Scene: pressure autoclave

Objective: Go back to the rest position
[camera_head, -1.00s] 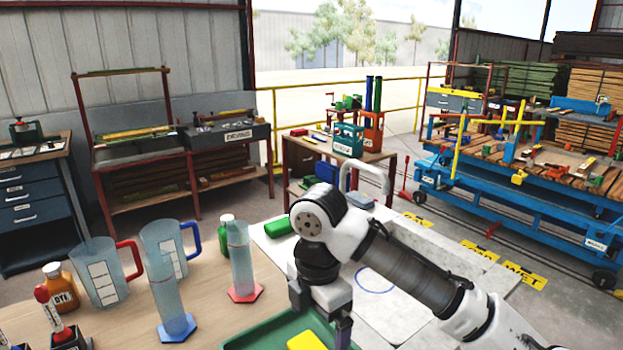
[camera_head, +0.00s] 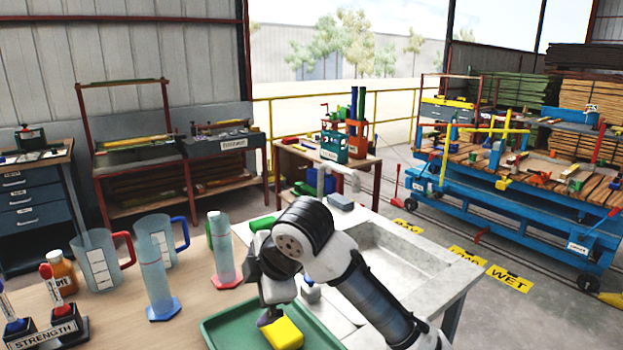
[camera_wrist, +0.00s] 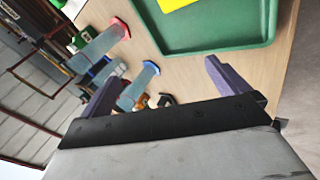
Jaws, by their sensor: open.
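My gripper (camera_wrist: 160,85) is open and empty in the wrist view, with its two dark fingers spread apart above the wooden table. In the head view my gripper (camera_head: 270,318) hangs over the green tray (camera_head: 222,334), partly hidden by my own wrist. The tray (camera_wrist: 190,47) also shows beyond the fingers in the wrist view. A yellow block (camera_head: 285,334) lies in the tray, close to my gripper in the head view, and nothing is held.
Two cylinders, one blue-based (camera_head: 157,285) and one red-based (camera_head: 222,250), stand left of the tray. Two jugs (camera_head: 100,262), an orange bottle (camera_head: 62,275) and a strength rack (camera_head: 55,325) stand further left. A concrete sink (camera_head: 410,265) lies behind my arm, right.

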